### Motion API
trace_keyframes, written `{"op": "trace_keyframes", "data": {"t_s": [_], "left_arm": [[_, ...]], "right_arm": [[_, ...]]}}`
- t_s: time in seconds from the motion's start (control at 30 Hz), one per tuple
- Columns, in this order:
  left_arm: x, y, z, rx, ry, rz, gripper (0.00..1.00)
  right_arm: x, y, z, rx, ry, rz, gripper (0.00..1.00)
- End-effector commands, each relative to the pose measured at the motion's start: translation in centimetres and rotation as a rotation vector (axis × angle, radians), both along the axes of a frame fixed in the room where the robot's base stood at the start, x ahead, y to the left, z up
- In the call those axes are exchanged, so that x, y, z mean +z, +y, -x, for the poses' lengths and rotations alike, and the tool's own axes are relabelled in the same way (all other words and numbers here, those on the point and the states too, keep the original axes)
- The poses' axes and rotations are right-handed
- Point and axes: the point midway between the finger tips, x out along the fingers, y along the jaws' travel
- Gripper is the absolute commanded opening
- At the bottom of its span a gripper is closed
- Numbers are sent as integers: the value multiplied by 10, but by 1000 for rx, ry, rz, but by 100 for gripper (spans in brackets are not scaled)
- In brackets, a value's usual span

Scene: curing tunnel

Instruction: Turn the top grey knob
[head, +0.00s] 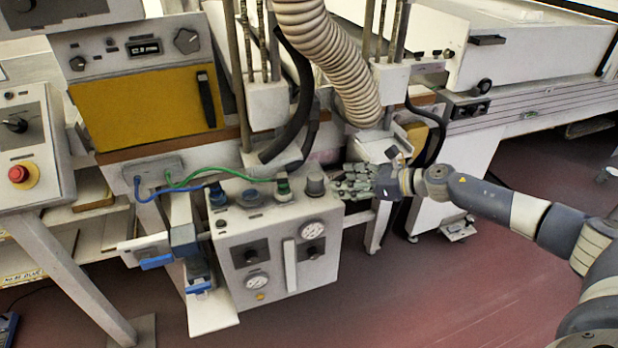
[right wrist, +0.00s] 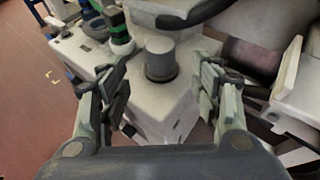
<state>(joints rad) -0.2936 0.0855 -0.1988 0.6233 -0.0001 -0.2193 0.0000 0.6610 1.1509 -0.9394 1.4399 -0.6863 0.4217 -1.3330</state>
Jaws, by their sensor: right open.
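The top grey knob (head: 316,183) stands upright on top of the light grey control box (head: 318,262), at its right end. In the right wrist view the knob (right wrist: 160,60) is a short grey cylinder on a wider base. My right gripper (head: 345,187) comes in from the right, close to the knob. In the right wrist view this gripper (right wrist: 163,85) is open, one finger to each side of the knob, with visible gaps. I see no contact. My left gripper is not in view.
A green-banded fitting (head: 283,189) with a green hose stands just left of the knob; it also shows in the right wrist view (right wrist: 119,34). The box front carries gauges (head: 313,231). A ribbed duct (head: 335,60) hangs above. Red floor (head: 450,300) is clear at right.

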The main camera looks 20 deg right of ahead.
Motion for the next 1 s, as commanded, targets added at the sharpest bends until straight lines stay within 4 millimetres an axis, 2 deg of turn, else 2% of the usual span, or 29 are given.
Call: {"op": "trace_keyframes", "data": {"t_s": [0.17, 0.4, 0.6, 0.8, 1.0], "left_arm": [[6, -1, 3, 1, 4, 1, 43], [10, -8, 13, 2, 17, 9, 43], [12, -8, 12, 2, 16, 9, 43], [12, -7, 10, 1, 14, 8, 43], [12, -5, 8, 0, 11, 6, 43]], "right_arm": [[-6, 12, -15, 0, -1, -4, 59], [-23, 35, -47, -2, 0, -5, 59], [-35, 50, -67, -3, 1, -5, 59], [-40, 57, -77, -3, 1, -5, 59], [-41, 58, -78, -2, 1, -3, 59]]}}
